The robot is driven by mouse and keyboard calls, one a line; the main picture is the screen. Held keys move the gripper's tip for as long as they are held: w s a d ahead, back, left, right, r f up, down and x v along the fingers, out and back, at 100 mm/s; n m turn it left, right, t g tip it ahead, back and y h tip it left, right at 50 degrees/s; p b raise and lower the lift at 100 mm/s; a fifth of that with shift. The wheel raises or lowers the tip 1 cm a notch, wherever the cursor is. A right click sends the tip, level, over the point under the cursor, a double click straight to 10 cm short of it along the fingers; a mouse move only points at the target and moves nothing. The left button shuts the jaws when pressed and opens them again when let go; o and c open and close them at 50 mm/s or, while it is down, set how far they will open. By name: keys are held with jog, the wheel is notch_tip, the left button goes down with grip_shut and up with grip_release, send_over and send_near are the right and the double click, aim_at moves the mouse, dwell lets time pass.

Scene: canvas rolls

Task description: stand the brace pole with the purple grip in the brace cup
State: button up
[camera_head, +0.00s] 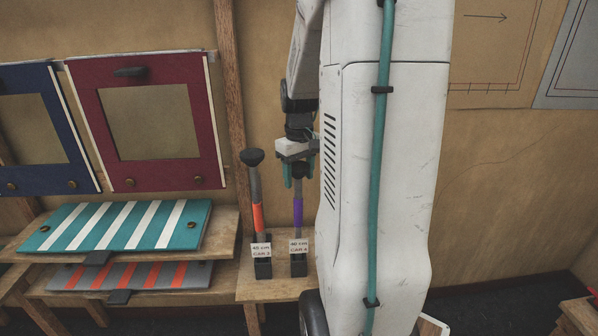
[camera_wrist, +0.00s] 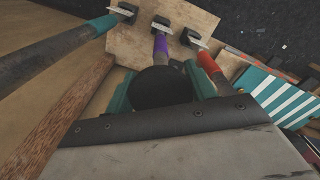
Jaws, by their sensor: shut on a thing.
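The brace pole with the purple grip (camera_head: 298,212) stands upright in a black holder (camera_head: 298,268) labelled "40 cm" on a low wooden stand. My gripper (camera_head: 299,173) is above it, its teal fingers shut on the pole near its dark top. In the wrist view, the round black pole head (camera_wrist: 162,88) sits between the fingers (camera_wrist: 160,76), and the purple grip (camera_wrist: 160,46) runs down to its holder. I cannot pick out a brace cup apart from these holders in either view.
An orange-grip pole (camera_head: 257,215) stands close by on the left in a holder labelled "45 cm". A teal-grip pole (camera_wrist: 103,24) shows in the wrist view. Striped panels (camera_head: 120,226) lie on shelves at left. My arm column hides the area right of the stand (camera_head: 262,291).

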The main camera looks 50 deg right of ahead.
jog(key=shift+f, duration=0.35)
jog(key=o, duration=1.4)
jog(key=shift+o, duration=0.2)
notch_tip(320, 180, up, 8)
jog(key=shift+f, duration=0.1)
jog(key=s+a+n, duration=0.1)
jog(key=s+a, duration=0.3)
jog(key=a, duration=0.6)
jog(key=s+a+r+n+t, duration=0.1)
jog(key=s+a, duration=0.3)
jog(key=a, duration=0.6)
jog(key=s+a+r+n, duration=0.1)
jog(key=s+a, duration=0.3)
jog(key=a, duration=0.6)
jog(key=shift+a, duration=0.15)
